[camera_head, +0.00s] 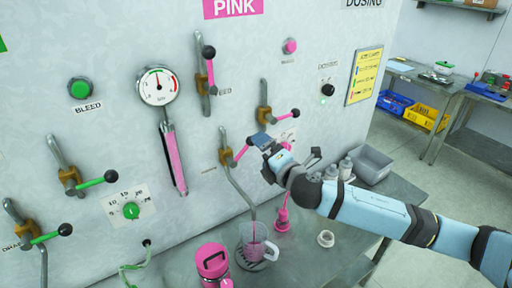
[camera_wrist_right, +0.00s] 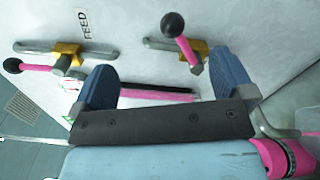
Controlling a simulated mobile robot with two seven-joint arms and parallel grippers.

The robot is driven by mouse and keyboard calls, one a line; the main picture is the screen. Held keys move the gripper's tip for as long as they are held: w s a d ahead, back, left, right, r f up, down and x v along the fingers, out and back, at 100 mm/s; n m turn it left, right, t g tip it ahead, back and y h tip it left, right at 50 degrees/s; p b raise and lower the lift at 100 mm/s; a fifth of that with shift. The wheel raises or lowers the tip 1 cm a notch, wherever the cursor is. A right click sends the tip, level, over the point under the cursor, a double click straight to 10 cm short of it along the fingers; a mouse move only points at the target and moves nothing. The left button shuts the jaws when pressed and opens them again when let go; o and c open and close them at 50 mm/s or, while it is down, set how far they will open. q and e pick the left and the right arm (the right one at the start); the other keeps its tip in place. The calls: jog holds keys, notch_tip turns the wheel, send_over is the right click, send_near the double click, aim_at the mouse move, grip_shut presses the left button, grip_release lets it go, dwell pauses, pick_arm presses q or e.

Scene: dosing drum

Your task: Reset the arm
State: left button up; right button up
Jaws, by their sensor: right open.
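My right arm (camera_head: 375,210) reaches in from the right in the head view. Its gripper (camera_head: 270,157) is in front of the wall panel, just right of a pink-handled lower valve (camera_head: 226,152). In the right wrist view the two blue fingers of the gripper (camera_wrist_right: 163,80) are wide apart with nothing held between them. A pink lever with a black knob (camera_wrist_right: 183,45) shows beyond the fingers; I cannot tell whether any finger touches it. My left gripper is not in view.
Below the arm, the bench holds a clear jug (camera_head: 256,246) with pink contents, a pink container (camera_head: 212,262), a white ring (camera_head: 326,239) and a grey bin (camera_head: 371,165). A gauge (camera_head: 159,86) and green-handled valves (camera_head: 72,180) are on the panel to the left.

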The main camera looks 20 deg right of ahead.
jog(key=shift+s, duration=0.3)
